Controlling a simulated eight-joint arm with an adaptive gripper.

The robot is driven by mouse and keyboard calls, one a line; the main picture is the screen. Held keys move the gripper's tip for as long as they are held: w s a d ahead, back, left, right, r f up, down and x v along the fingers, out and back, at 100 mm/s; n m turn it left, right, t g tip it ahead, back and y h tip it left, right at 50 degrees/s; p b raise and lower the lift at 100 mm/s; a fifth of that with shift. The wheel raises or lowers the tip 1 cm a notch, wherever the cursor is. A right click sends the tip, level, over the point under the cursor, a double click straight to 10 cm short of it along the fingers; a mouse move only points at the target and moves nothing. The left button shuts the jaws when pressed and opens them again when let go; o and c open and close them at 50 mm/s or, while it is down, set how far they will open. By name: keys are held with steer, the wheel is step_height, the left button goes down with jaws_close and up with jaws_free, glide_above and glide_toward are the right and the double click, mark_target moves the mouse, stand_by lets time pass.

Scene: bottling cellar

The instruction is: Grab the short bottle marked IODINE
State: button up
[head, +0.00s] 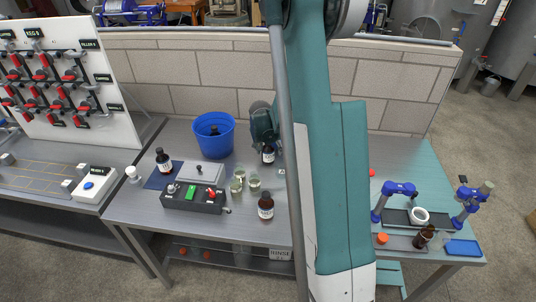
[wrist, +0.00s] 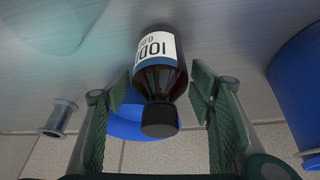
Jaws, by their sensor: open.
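The short brown bottle (wrist: 160,82) with a dark cap shows in the wrist view between my gripper's fingers. Its white and blue label appears upside down, with letters that read IODI before the edge cuts them off. My gripper (wrist: 160,92) is open, one finger on each side of the bottle, with gaps visible on both sides. In the head view my gripper (head: 266,135) is above and around a dark bottle (head: 268,157) on the bench, which it partly hides.
A blue bucket (head: 213,135) stands left of my gripper. Glass beakers (head: 238,185), a control box (head: 192,198) and two more brown bottles, one in front (head: 265,206) and one at left (head: 163,160), stand nearby. The brick wall (head: 215,85) is close behind. My arm hides the bench's middle.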

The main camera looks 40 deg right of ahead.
steer(key=shift+c, duration=0.4)
steer(key=c, duration=1.2)
steer(key=shift+r, duration=0.15)
steer(key=shift+c, duration=0.2)
steer(key=shift+r+p, duration=0.55)
steer(key=shift+r, duration=4.3)
